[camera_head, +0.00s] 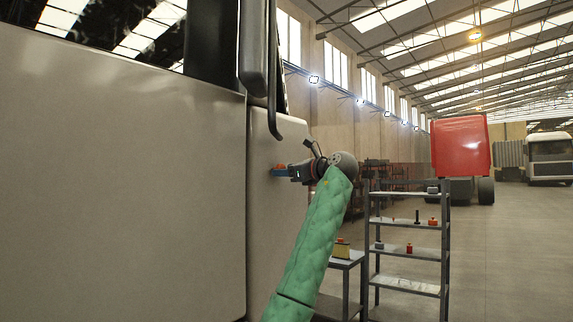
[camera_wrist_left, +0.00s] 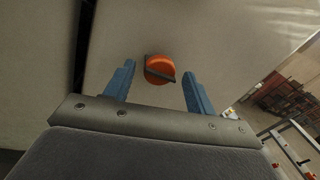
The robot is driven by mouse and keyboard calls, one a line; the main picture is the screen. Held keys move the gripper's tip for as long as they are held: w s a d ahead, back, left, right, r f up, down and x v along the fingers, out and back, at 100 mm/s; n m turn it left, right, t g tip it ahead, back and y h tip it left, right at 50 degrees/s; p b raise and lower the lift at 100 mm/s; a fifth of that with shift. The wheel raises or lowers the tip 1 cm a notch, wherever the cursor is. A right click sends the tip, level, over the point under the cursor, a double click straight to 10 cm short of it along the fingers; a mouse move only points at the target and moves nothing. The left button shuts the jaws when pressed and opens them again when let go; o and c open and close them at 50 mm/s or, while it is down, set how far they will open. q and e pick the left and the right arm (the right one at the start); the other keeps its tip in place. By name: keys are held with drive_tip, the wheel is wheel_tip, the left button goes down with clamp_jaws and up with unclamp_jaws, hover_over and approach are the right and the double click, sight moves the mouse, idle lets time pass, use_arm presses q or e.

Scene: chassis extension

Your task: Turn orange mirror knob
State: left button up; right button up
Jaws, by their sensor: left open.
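The orange mirror knob (camera_wrist_left: 158,66) is on the pale truck panel (camera_wrist_left: 220,30). It is round, with a dark bar across it that slants down to the right. In the head view a bit of the orange knob (camera_head: 280,167) shows just above the fingers. My left gripper (camera_wrist_left: 158,84) is open, with one blue finger on each side of the knob and no visible contact. In the head view the left gripper (camera_head: 279,172) reaches the panel from the right, at the end of my green-sleeved arm. My right gripper is not in view.
The truck's dark mirror (camera_head: 253,50) hangs above my left gripper. A metal shelf rack (camera_head: 407,253) with small parts stands to the right, with a small table (camera_head: 345,262) beside it. A red truck (camera_head: 461,147) is farther back.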

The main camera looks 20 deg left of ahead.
use_arm(q)
drive_tip(key=shift+a, duration=0.25)
drive_tip(key=shift+w, duration=0.1)
drive_tip(key=shift+c, duration=1.4)
drive_tip(key=c, duration=0.7)
drive_tip(key=shift+o, duration=0.2)
